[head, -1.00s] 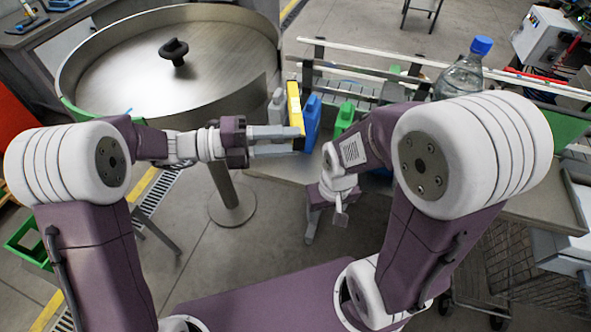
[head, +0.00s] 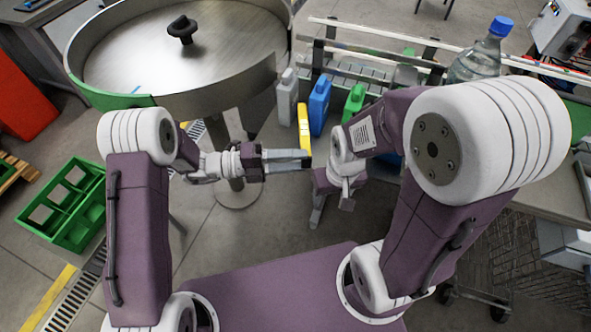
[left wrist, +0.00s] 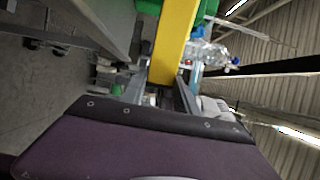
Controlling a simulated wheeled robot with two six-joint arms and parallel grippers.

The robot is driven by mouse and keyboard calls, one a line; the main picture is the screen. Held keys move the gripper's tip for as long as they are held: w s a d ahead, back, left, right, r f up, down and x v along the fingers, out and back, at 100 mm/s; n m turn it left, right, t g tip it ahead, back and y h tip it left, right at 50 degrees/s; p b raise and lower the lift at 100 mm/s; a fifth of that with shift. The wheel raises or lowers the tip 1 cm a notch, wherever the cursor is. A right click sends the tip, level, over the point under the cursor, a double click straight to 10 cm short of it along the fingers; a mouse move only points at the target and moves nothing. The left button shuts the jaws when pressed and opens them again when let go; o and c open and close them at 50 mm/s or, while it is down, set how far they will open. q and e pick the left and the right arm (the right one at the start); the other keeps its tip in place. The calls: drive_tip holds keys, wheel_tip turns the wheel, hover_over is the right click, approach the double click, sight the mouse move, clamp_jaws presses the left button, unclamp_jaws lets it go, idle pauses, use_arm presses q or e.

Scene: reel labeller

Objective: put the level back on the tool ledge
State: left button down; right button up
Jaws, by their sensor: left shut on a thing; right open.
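The level, a yellow bar (head: 304,127), stands roughly upright in the jaws of my left gripper (head: 300,159). In the left wrist view the level (left wrist: 174,42) runs up between the two fingers. My left gripper is shut on it, in front of the bench and the row of bottles. My right gripper (head: 346,192) is open and empty, low beside it to the right. I cannot tell for sure which part is the tool ledge; long narrow rails (head: 375,54) run along the back of the bench.
A grey jug (head: 287,98), a blue bottle (head: 319,105) and a green bottle (head: 354,103) stand just behind the level. A large round metal turntable (head: 130,60) is at back left. A clear water bottle (head: 474,66) stands at right. A green crate (head: 85,228) is on the floor.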

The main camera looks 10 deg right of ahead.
use_arm(q)
wheel_tip(320, 180, down, 5)
drive_tip(key=shift+r, duration=0.2)
drive_tip(key=shift+f, duration=0.1)
drive_tip(key=c, duration=0.9)
unclamp_jaws()
drive_tip(key=a, duration=0.4)
drive_tip(key=w+a+b, duration=0.1)
drive_tip(key=a, duration=0.3)
drive_tip(key=w+a+b, duration=0.1)
drive_tip(key=a, duration=0.3)
